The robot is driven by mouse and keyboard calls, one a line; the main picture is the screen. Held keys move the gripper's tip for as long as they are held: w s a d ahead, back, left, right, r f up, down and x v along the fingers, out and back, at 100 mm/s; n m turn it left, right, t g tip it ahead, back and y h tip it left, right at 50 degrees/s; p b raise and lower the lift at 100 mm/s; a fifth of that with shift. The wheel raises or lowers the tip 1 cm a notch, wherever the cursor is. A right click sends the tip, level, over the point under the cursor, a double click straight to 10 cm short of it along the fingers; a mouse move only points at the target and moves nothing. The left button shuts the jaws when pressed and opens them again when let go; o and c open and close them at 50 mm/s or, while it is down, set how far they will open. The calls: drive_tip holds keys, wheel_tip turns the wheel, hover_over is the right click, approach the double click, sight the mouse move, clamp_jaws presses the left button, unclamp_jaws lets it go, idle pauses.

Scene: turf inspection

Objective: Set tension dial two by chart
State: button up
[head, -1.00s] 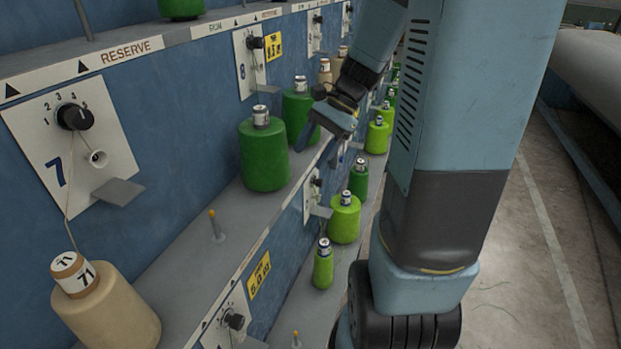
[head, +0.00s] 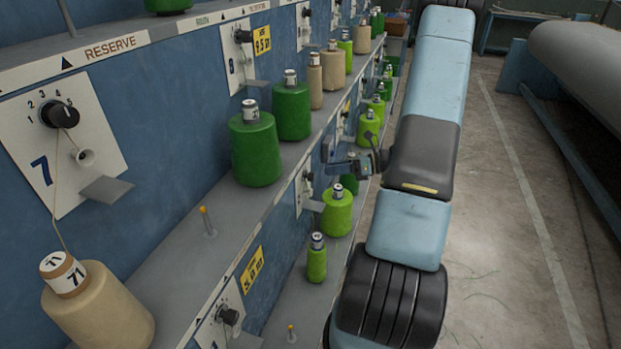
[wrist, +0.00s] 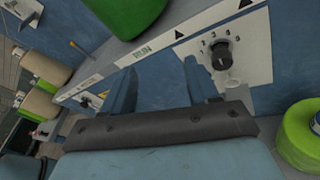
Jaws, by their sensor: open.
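My gripper (head: 335,166) is at the lower row of the blue rack in the head view, beside a white dial panel (head: 304,188). In the wrist view my gripper (wrist: 158,75) is open and empty, its two blue fingers apart. A black dial knob (wrist: 221,54) on a white panel with position numbers lies just beyond the right finger, apart from it. No panel number shows there, so I cannot tell whether it is dial two. Dial seven (head: 60,114) is at the left of the head view, and another lower dial (head: 229,316) is near the bottom. No chart can be made out.
Green yarn cones (head: 255,150) and a tan cone (head: 98,306) stand on the upper shelf. Lime cones (head: 337,212) stand on the lower shelf near my gripper. A bright green cone (wrist: 302,135) is right of the dial panel. Yellow tags (head: 252,270) are on the rack. The floor (head: 505,220) at right is clear.

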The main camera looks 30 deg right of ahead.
sight(312, 177)
drive_tip(key=d+f+m+t+h, duration=0.1)
drive_tip(key=d+f+m+t, duration=0.55)
drive_tip(key=f, duration=0.25)
drive_tip(key=shift+m+g, duration=0.35)
drive_tip(key=shift+g, duration=0.1)
drive_tip(key=x, duration=1.3)
drive_tip(key=shift+w+a+f, duration=0.1)
drive_tip(key=shift+w, duration=0.15)
